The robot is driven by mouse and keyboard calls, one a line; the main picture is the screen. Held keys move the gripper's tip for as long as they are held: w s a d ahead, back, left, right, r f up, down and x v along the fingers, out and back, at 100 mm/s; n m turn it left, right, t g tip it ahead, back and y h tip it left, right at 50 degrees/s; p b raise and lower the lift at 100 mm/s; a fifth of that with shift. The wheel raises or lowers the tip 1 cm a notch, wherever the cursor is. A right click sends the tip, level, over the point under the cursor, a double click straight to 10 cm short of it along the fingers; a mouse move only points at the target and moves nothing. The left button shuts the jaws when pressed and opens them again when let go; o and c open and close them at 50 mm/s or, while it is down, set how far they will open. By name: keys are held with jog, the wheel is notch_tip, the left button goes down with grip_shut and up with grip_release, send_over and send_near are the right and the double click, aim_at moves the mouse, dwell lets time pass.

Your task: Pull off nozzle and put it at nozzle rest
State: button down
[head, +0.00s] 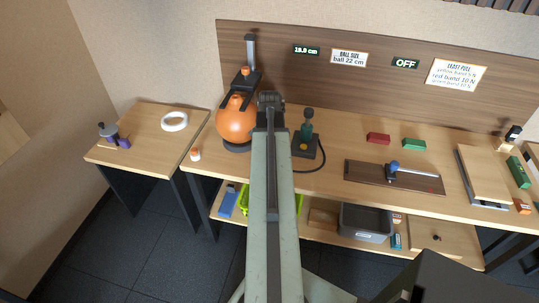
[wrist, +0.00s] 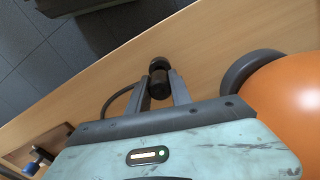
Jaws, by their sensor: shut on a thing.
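My gripper (wrist: 159,86) is shut on a short black cylindrical piece with a rounded knob, which looks like the nozzle (wrist: 158,66). It is over the wooden bench top in the wrist view. A dark hose (wrist: 118,93) curves behind the left finger. The orange ball (wrist: 287,95) sits to the right, apart from the gripped piece; it also shows in the head view (head: 235,124). The pump (head: 307,130), dark with a yellow mark on its base, stands right of my arm. I cannot pick out the nozzle rest.
A measuring stand (head: 250,55) rises above the ball. A small orange-and-white item (head: 195,155) lies at the bench's left. Red (head: 378,138) and green (head: 414,144) blocks and a board with a blue knob (head: 394,168) are to the right. A side table (head: 148,145) holds a white ring (head: 175,121).

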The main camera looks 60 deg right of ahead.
jog(key=shift+f, duration=0.15)
jog(key=shift+f+b, duration=1.4)
jog(key=shift+b, duration=0.15)
jog(key=c, duration=1.1)
grip_release()
jog(key=shift+r, duration=0.1)
notch_tip(320, 180, up, 8)
jog(key=p, duration=0.8)
